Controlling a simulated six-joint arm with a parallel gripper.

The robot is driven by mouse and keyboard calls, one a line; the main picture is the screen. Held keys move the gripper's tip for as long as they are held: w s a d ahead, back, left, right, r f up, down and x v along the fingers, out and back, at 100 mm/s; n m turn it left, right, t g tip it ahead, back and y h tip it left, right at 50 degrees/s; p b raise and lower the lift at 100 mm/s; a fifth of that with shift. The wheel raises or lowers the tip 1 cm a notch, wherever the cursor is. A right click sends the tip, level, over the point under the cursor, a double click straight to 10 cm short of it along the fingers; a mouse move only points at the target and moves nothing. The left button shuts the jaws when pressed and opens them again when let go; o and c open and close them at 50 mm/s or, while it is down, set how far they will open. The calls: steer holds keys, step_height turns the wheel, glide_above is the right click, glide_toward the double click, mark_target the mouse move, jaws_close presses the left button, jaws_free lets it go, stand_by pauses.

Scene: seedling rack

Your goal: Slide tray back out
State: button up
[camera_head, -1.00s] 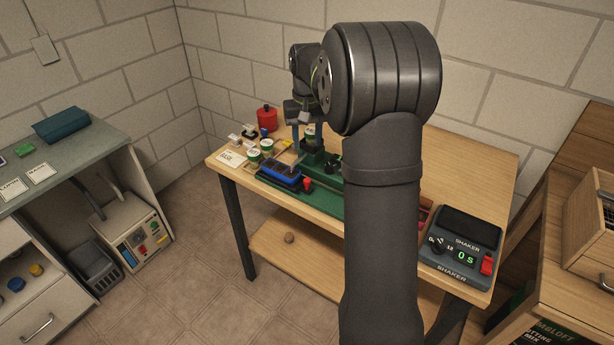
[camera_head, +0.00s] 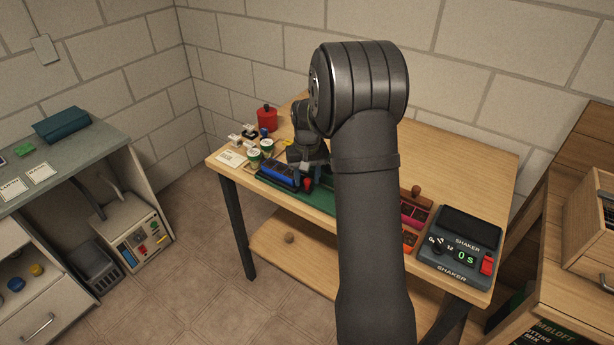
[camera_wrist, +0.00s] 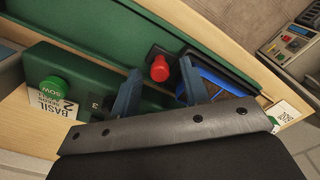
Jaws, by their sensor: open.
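The blue tray (camera_head: 278,175) sits at the left end of the green seeding machine (camera_head: 314,200) on the wooden bench. A red knob (camera_head: 308,184) stands at the tray's right end. In the wrist view the knob (camera_wrist: 160,68) appears between my open fingers, with a gap on each side. My gripper (camera_wrist: 159,78) is open and empty, and the right finger overlaps part of the blue tray (camera_wrist: 222,84). In the head view my gripper (camera_head: 310,173) is low over the machine, beside the knob. My wrist and arm hide much of the machine there.
The wrist view shows a green SOW button (camera_wrist: 50,92) and a BASIL label (camera_wrist: 52,101) on the machine. Pots (camera_head: 267,148) and a red canister (camera_head: 266,118) stand at the bench's left. A pink tray (camera_head: 413,213) and the shaker (camera_head: 459,247) are right.

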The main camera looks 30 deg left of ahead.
steer(key=shift+c, duration=0.2)
jaws_close()
steer(key=d, duration=1.7)
steer(key=shift+d, duration=0.2)
steer(key=shift+o, duration=0.2)
jaws_free()
step_height(320, 180, up, 18)
steer(key=shift+f, duration=0.25)
